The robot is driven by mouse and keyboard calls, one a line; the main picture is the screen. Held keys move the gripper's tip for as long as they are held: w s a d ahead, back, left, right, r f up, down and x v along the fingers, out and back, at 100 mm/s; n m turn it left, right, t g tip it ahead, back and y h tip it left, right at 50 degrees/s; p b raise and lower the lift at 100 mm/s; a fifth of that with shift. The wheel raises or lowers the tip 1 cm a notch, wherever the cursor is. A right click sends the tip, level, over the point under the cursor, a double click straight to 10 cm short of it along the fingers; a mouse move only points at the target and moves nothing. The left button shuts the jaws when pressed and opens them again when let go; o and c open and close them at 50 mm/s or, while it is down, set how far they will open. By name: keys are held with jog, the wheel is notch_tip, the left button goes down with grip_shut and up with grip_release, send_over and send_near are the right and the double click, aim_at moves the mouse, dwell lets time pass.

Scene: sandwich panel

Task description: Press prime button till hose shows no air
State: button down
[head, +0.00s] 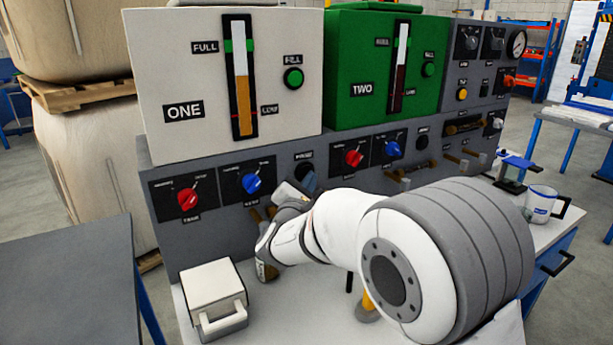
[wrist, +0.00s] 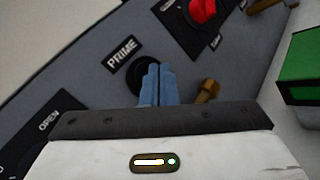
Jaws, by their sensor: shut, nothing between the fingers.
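The black prime button (wrist: 136,76) sits beside its PRIME label (wrist: 122,52) on the grey panel (head: 225,222). My gripper (wrist: 153,70) is shut, with its blue fingertips over the button, hiding part of it. I cannot tell whether they touch it or whether it is pushed in. In the head view, my gripper (head: 308,184) is at the panel under tank ONE, partly behind my wrist. A brown stub (wrist: 208,90) is right of the fingers in the wrist view; I cannot tell if it is the hose. No air bubbles can be made out.
White tank ONE (head: 165,75) has an amber-filled gauge; green tank TWO (head: 355,60) stands right of it. Red (head: 188,198) and blue (head: 252,183) knobs are left of my gripper. A white lidded box (head: 213,285) and a mug (head: 541,203) stand on the bench.

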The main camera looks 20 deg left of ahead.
jog(key=shift+s+d, duration=0.2)
jog(key=shift+d, duration=0.05)
jog(key=shift+s+d+b, duration=0.75)
jog(key=shift+s+d, duration=0.05)
jog(key=shift+d, duration=0.2)
jog(key=shift+s+d+b, duration=0.7)
jog(key=shift+s+d, duration=0.1)
jog(key=shift+d, duration=0.15)
